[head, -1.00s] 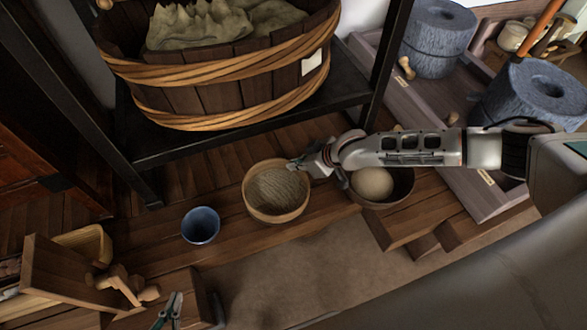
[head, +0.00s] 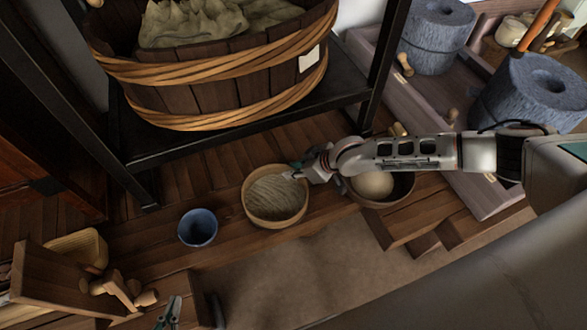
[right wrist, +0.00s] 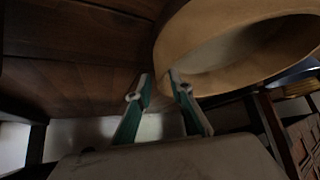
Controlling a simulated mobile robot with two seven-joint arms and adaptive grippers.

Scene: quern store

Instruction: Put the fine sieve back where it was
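The fine sieve (head: 248,206), a round pale wooden hoop with a light streaked mesh, is over the wooden bench in the middle of the head view. Whether it touches the bench is unclear. My right gripper (head: 296,171) is at its upper right rim, with its fingers astride the wall. In the right wrist view the sieve (right wrist: 240,50) fills the upper right, and the fingertips (right wrist: 160,76) close around the end of its rim. My left gripper (head: 170,313) is at the bottom left edge, fingers apart and empty.
A blue bowl (head: 198,228) stands left of the sieve. A large wooden tub (head: 190,95) sits on a black shelf behind. Bench between the blue bowl and the shelf is clear.

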